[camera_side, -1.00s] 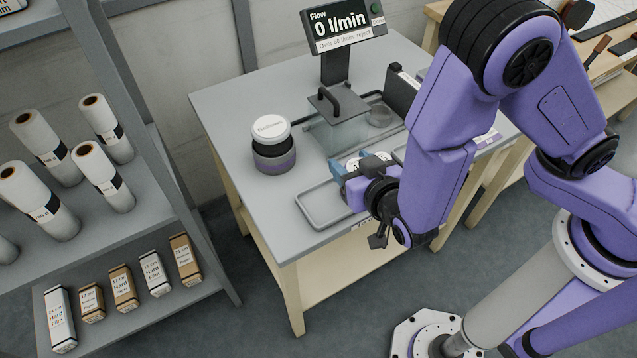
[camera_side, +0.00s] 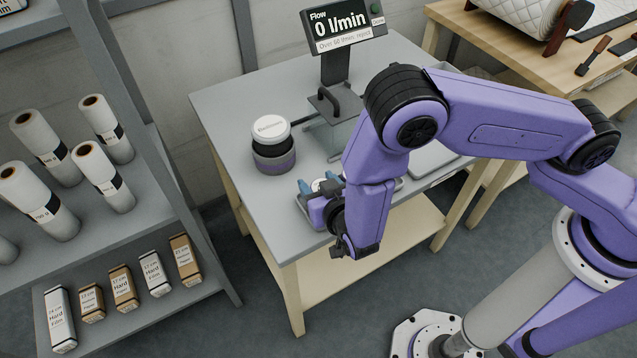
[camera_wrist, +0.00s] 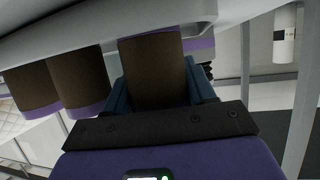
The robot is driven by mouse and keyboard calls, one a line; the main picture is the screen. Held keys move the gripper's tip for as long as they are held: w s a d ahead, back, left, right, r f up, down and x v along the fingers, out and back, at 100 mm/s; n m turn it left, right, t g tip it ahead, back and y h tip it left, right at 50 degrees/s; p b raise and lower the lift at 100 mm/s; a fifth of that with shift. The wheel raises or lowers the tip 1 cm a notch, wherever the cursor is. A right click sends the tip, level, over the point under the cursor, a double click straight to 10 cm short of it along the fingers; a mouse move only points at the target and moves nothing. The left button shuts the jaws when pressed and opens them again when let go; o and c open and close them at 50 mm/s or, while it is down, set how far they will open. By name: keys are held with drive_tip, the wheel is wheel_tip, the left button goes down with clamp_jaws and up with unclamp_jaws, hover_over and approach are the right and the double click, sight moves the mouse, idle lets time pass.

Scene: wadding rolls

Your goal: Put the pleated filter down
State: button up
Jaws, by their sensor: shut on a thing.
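The pleated filter (camera_wrist: 152,72) shows in the wrist view as a dark brown cylinder between the blue fingers of my gripper (camera_wrist: 158,88). In the side view, a bit of its white top (camera_side: 327,184) shows between the fingers of my gripper (camera_side: 322,188). My arm and gripper hide most of the tray and filter. I cannot tell whether the filter touches the tray.
A round dark container (camera_side: 273,155) with a white top and purple band stands close behind the gripper. The flow display (camera_side: 345,32) and a clamp-like handle (camera_side: 333,103) are further back. Another grey tray (camera_side: 436,160) lies to the right.

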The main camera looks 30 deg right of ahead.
drive_tip(key=shift+f, duration=0.25)
drive_tip(key=o, duration=1)
drive_tip(key=shift+o, duration=0.2)
drive_tip(key=s+a+r+n+g+y, duration=0.3)
drive_tip(key=s+r+g+y, duration=0.15)
drive_tip(key=s, duration=0.45)
drive_tip(key=s+a+r+n+g+y, duration=0.25)
drive_tip(key=s+r+g, duration=0.3)
drive_tip(key=s, duration=0.35)
drive_tip(key=s+d+r+n+g+h, duration=0.1)
drive_tip(key=s+d+r+n, duration=0.1)
drive_tip(key=d, duration=0.7)
drive_tip(key=s+d+r+n+g+h, duration=0.1)
drive_tip(key=d+r+n, duration=0.3)
drive_tip(key=d, duration=0.6)
drive_tip(key=s+d+r+n+g+h, duration=0.1)
drive_tip(key=d+r, duration=0.4)
drive_tip(key=d, duration=0.5)
drive_tip(key=shift+s+r+n+h, duration=0.35)
drive_tip(key=shift+s+n+h, duration=0.55)
drive_tip(key=shift+s, duration=0.25)
